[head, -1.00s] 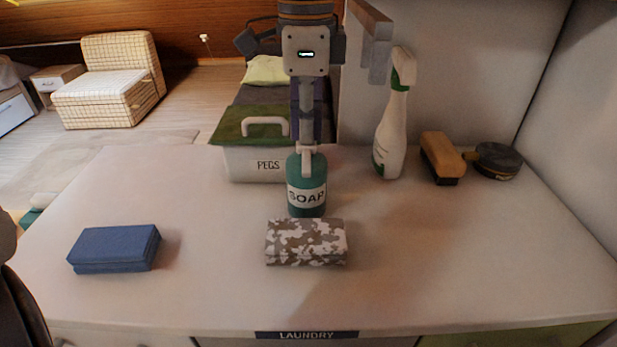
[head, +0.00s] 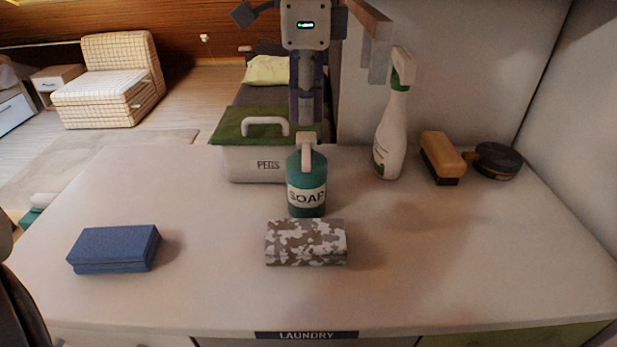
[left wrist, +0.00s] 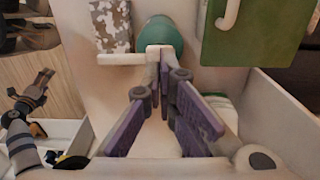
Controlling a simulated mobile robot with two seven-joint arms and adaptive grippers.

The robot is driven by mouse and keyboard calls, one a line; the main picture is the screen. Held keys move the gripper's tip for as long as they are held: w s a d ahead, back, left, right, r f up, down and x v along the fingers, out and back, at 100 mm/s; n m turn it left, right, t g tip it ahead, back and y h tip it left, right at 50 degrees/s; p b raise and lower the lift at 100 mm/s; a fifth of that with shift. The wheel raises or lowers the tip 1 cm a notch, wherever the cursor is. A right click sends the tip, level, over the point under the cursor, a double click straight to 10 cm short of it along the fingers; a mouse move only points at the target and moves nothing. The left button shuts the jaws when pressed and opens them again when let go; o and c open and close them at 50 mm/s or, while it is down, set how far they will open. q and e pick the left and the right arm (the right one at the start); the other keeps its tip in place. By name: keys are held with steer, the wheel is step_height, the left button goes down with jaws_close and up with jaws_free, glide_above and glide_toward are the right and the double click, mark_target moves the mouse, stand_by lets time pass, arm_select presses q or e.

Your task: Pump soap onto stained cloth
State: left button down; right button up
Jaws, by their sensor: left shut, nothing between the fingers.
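A teal soap bottle with a white pump head (head: 306,195) stands upright on the counter, its label facing me. The folded grey-and-white blotched cloth (head: 306,242) lies flat just in front of it. My left gripper (head: 307,124) is shut and empty, pointing down right above the pump head. I cannot tell whether its tips touch the pump. In the left wrist view the bottle (left wrist: 163,32) is partly hidden behind the white pump and my fingers (left wrist: 163,82), with the spout pointing left below the cloth (left wrist: 112,25).
A green-lidded pegs box (head: 250,163) stands close behind and left of the bottle. A white spray bottle (head: 391,135), a brush (head: 441,158) and a dark round tin (head: 497,160) stand to the right. A folded blue cloth (head: 114,248) lies left. The front right counter is clear.

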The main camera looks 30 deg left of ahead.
mark_target(306, 136)
arm_select(q)
steer(key=shift+f, duration=0.1)
stand_by(0.3)
steer(key=shift+f, duration=1.55)
steer(key=shift+r, duration=1.65)
step_height(306, 136, up, 6)
